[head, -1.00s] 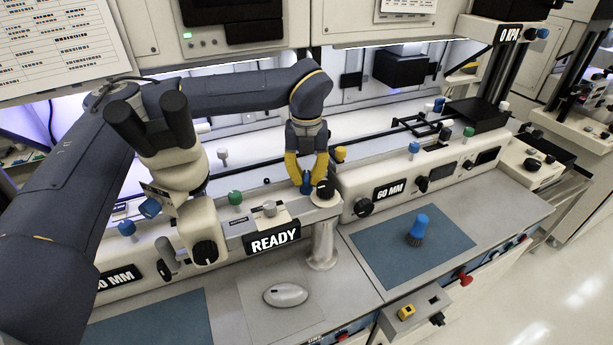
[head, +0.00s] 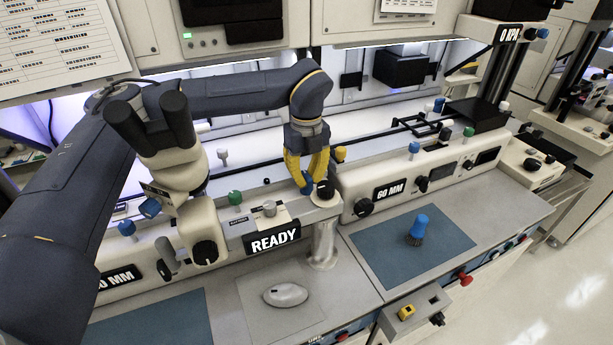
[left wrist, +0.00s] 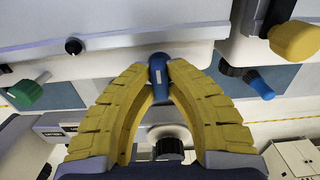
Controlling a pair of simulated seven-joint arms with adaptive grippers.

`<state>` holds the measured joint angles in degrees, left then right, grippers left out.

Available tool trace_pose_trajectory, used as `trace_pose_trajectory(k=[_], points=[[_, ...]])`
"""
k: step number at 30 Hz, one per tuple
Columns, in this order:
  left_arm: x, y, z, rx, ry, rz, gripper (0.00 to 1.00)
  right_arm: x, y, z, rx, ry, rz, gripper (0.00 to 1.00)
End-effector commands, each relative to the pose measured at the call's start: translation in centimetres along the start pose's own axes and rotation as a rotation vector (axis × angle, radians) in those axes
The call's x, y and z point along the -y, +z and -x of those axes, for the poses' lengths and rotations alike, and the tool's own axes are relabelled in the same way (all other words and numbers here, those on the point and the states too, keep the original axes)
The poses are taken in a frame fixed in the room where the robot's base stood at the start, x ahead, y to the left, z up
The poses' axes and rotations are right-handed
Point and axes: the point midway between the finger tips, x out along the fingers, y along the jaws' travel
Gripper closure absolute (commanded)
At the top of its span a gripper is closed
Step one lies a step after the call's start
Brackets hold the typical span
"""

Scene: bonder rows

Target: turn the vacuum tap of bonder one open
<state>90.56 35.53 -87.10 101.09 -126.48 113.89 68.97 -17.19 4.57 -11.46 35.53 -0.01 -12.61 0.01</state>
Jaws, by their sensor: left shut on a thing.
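My left gripper (head: 307,180) points down over the beige unit with the READY sign (head: 273,240). Its yellow fingers are shut on a blue tap handle (head: 307,188). In the left wrist view the blue handle (left wrist: 159,88) runs lengthwise between the two yellow fingertips (left wrist: 158,68). The fingers hide part of the handle in the head view. A black knob (head: 325,189) sits just right of the fingertips. My right gripper is not in view.
A green knob (head: 235,197) and a grey knob (head: 269,208) stand left of the gripper. A 60 MM panel (head: 389,190) lies to the right. A blue-handled brush (head: 420,228) stands on the blue mat (head: 375,246). A grey mouse-like object (head: 285,294) lies in front.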

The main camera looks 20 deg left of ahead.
Motion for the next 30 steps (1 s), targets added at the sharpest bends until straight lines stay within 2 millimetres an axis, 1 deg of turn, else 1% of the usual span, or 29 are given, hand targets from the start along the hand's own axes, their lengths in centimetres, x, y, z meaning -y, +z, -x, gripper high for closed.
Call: trace_pose_trajectory(k=[8,9,14,15,23,26,30], points=[[0.0,0.0,-0.1,-0.001,0.002,0.001,1.00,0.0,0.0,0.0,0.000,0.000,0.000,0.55],[0.0,0.0,-0.1,-0.001,0.002,0.001,0.83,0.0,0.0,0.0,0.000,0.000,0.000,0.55],[0.0,0.0,-0.1,-0.001,0.001,0.000,0.64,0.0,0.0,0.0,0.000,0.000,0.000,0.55],[0.0,0.0,-0.1,0.000,0.001,0.000,0.62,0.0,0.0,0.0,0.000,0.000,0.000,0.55],[0.0,0.0,0.1,0.000,0.000,0.000,0.62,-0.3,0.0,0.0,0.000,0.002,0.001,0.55],[0.0,0.0,0.8,0.001,-0.001,0.000,0.62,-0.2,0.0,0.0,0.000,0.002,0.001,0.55],[0.1,0.1,2.7,0.002,-0.003,-0.001,0.62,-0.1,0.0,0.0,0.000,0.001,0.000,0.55]])
